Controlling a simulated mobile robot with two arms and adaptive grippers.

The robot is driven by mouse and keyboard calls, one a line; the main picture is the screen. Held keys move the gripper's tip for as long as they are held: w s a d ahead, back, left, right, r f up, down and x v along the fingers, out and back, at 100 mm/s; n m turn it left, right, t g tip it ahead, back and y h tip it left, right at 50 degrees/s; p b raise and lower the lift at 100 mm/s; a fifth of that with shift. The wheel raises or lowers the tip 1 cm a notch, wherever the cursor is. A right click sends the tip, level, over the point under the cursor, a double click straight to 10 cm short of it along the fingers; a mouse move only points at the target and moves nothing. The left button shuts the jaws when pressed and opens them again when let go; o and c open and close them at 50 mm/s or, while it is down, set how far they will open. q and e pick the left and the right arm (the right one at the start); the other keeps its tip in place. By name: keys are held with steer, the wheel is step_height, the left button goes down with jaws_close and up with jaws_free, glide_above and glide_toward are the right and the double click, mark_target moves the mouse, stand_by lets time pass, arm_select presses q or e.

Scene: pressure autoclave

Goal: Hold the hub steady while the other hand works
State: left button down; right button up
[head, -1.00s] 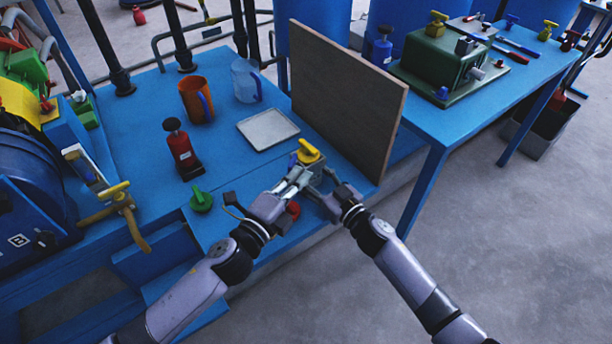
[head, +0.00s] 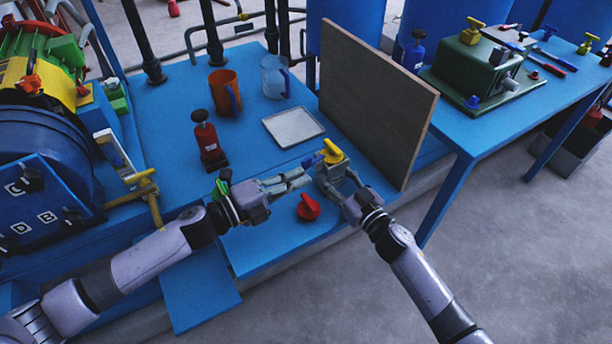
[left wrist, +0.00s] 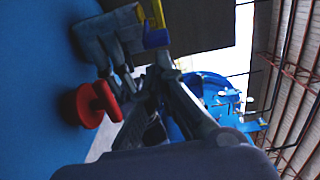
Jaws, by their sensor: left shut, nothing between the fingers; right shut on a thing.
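The hub (head: 328,172) is a small grey block at the bench's front right, with a yellow handle (head: 333,151) on top and a blue handle (head: 312,160) on its left side. My right gripper (head: 337,186) is shut on the hub from the front. My left gripper (head: 306,178) is shut and empty, its tips just left of the hub; contact cannot be told. A red knob (head: 308,208) lies on the bench in front of the left fingers. In the left wrist view, the hub (left wrist: 108,35) and red knob (left wrist: 98,103) show beside the dark fingers.
A brown upright board (head: 378,95) stands right behind the hub. A green knob (head: 223,186) is partly hidden by my left arm.

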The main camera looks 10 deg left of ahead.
arm_select(q)
steer(key=v, duration=0.7)
steer(key=shift+a, duration=0.6)
steer(key=shift+w, duration=0.15)
arm_select(e)
steer(key=o, duration=1.6)
steer(key=shift+s+d, duration=0.1)
